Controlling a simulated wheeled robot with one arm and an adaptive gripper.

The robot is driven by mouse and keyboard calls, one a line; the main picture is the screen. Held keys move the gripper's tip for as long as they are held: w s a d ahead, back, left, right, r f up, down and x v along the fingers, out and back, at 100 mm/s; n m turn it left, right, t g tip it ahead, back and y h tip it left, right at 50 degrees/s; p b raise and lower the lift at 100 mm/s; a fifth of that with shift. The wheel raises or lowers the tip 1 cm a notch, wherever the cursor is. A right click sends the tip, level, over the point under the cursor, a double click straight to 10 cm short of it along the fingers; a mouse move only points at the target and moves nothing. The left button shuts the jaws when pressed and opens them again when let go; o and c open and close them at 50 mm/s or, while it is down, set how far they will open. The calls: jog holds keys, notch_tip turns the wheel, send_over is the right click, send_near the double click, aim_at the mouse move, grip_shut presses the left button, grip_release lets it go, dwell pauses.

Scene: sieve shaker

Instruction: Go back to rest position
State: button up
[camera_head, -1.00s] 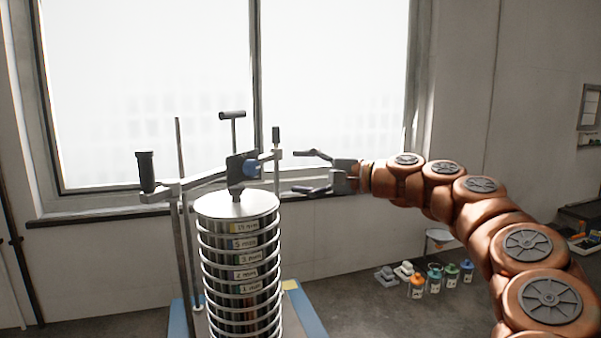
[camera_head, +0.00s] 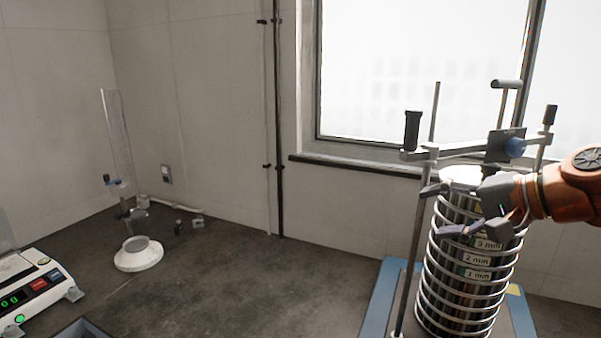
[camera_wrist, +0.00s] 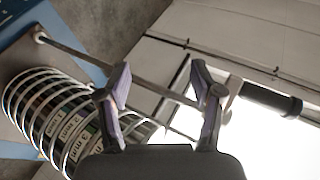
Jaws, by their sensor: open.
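My gripper (camera_head: 440,208) is open, with nothing between its fingers. In the head view it shows in front of the upper part of the sieve stack (camera_head: 465,285), which stands upright in the sieve shaker and has labels such as 2 mm and 1 mm. My gripper hides some upper sieves and part of the lid. In the wrist view both fingers (camera_wrist: 162,112) are spread apart. The sieve stack (camera_wrist: 50,110) lies left of them there, and a thin shaker rod (camera_wrist: 140,80) shows beyond them. I cannot tell whether the gripper touches anything.
The shaker's clamp arm (camera_head: 465,148) and black handle (camera_head: 412,130) rise close to my gripper. A scale (camera_head: 30,285) and a glass tube on a white base (camera_head: 138,255) are at the left. The floor-like grey surface between is mostly clear.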

jog(key=s+a+f+n+g+h, duration=0.2)
jog(key=s+a+f+n+g, duration=0.15)
jog(key=s+a+f, duration=0.4)
jog(key=s+d+f+n+g+h, duration=0.1)
jog(key=s+f+n+g+h, duration=0.3)
jog(key=s+f, duration=1.5)
jog(key=g+h, duration=0.2)
jog(key=g, duration=0.1)
jog(key=shift+s+f, duration=0.2)
jog(key=shift+d+n, duration=0.1)
jog(key=shift+n, duration=0.15)
